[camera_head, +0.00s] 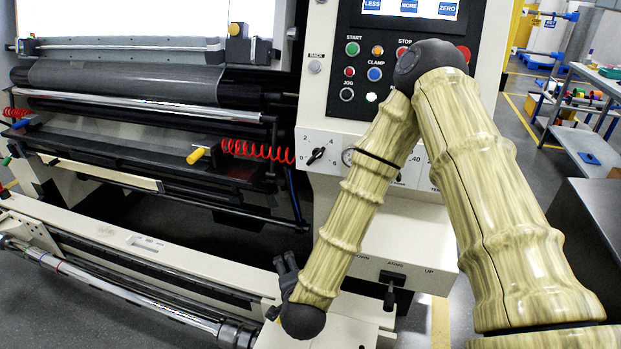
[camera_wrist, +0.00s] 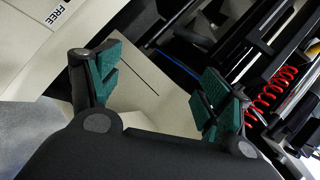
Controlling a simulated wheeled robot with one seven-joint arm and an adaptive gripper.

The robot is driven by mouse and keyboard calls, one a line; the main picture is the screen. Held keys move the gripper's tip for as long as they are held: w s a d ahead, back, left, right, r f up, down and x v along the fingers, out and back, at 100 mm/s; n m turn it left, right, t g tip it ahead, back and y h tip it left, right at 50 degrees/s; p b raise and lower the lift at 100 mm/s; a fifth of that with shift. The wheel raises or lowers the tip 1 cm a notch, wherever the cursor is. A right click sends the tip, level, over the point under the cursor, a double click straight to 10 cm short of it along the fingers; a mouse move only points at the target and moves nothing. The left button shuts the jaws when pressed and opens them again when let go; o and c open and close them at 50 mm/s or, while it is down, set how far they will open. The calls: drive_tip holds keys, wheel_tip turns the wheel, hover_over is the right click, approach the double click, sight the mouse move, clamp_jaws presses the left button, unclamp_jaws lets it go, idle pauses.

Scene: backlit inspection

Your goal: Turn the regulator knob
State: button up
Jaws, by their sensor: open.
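A black pointer knob (camera_head: 316,155), which looks like the regulator knob, sits on the cream machine panel with a printed number scale around it. A round gauge to its right is partly covered by my arm. My gripper (camera_head: 287,272) hangs low in the head view, well below the knob and apart from it. In the wrist view my gripper (camera_wrist: 163,82) is open, with green pads spread and nothing between them. The knob does not show in the wrist view.
A red coiled hose (camera_head: 258,151) with a yellow end hangs left of the knob; it also shows in the wrist view (camera_wrist: 270,92). A black button panel (camera_head: 350,75) is above. A black lever (camera_head: 390,290) sticks out below, right of my forearm. Rollers fill the left.

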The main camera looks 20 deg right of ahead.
drive_tip(key=w+r+m+t+h+b, duration=0.3)
drive_tip(key=w+r+m, duration=0.35)
drive_tip(key=r, duration=0.35)
drive_tip(key=m+h+b, duration=0.3)
drive_tip(key=m+h, duration=0.3)
drive_tip(key=m, duration=0.5)
approach(313, 158)
drive_tip(key=shift+n, duration=0.25)
drive_tip(key=x, duration=0.9)
drive_tip(key=shift+w+d, duration=0.15)
drive_tip(key=shift+w, duration=0.1)
drive_tip(key=c, duration=1)
